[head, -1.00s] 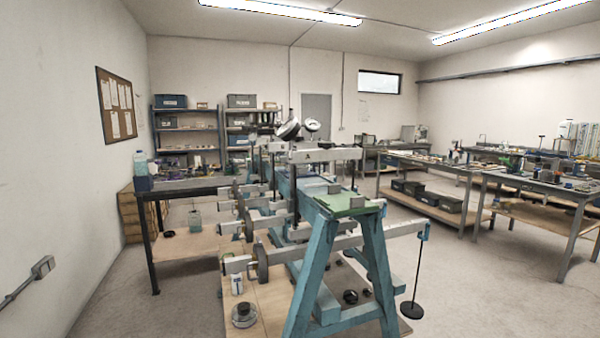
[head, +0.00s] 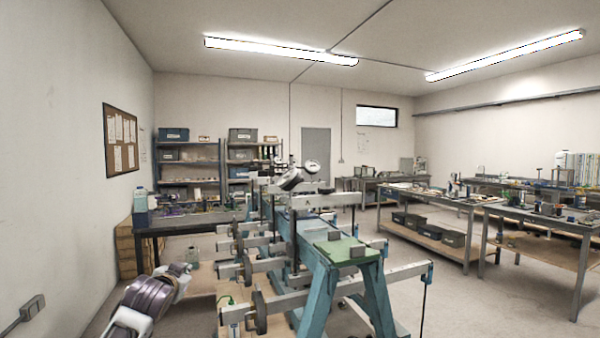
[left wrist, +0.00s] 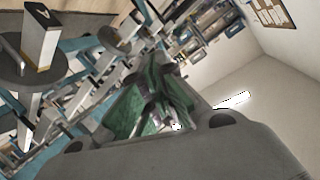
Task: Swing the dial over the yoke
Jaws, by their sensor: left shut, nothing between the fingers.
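A round dial with a pale face (head: 312,167) stands on top of the blue lever frame, with a dark drum-shaped head (head: 292,180) tilted beside it. My left gripper (head: 183,269) is low at the left, apart from the frame, shut and empty. In the left wrist view its fingers (left wrist: 163,88) show in the middle, with green surfaces around them. My right gripper is not in view.
Long grey beams (head: 345,289) stick out both sides of the blue frame (head: 317,280). A dark bench (head: 195,223) stands behind my left arm. A grey workbench (head: 440,205) stands at the right. Open floor lies between frame and right bench.

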